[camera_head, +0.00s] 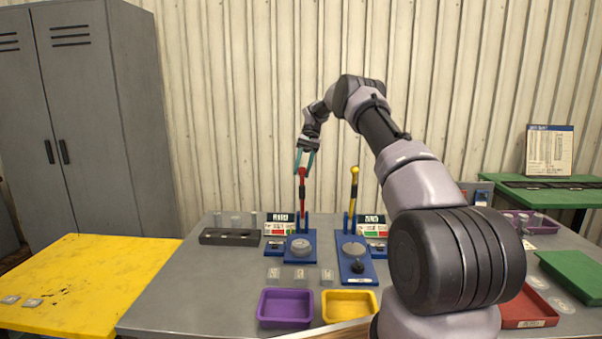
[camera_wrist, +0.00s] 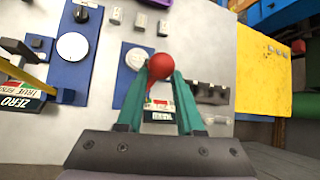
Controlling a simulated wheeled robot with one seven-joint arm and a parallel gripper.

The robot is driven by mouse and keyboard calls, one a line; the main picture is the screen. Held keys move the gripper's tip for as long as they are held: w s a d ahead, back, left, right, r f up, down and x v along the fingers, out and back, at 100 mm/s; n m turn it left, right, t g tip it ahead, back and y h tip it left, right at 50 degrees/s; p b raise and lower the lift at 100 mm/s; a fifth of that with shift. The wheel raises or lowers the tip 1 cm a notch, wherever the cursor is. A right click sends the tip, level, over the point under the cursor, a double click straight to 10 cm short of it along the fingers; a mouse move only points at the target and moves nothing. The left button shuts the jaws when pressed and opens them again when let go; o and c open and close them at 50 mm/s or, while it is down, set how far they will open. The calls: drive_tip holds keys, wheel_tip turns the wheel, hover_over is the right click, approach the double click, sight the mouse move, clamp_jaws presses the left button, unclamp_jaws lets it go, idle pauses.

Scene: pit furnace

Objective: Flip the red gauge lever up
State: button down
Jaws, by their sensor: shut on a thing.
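The red gauge lever (camera_head: 302,192) stands upright on the left blue gauge base (camera_head: 312,237), with a round grey dial (camera_head: 300,247) in front of it. My gripper (camera_head: 305,160) is at the lever's top end, its teal fingers on either side. In the wrist view the red ball knob (camera_wrist: 161,66) sits between the teal fingertips of my gripper (camera_wrist: 160,78), which are shut on it. The lever's shaft below the knob is mostly hidden in that view.
A yellow lever (camera_head: 354,190) stands upright on the right blue base (camera_head: 357,265). A dark rack (camera_head: 230,237) is to the left. Purple (camera_head: 285,308) and yellow (camera_head: 349,306) trays lie in front. A yellow table (camera_head: 80,280) is at far left. The wall is behind.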

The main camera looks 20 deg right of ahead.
drive_tip(key=shift+w+d, duration=0.5)
drive_tip(key=c, duration=0.5)
unclamp_jaws()
drive_tip(key=shift+d, duration=0.15)
drive_tip(key=shift+a, duration=0.25)
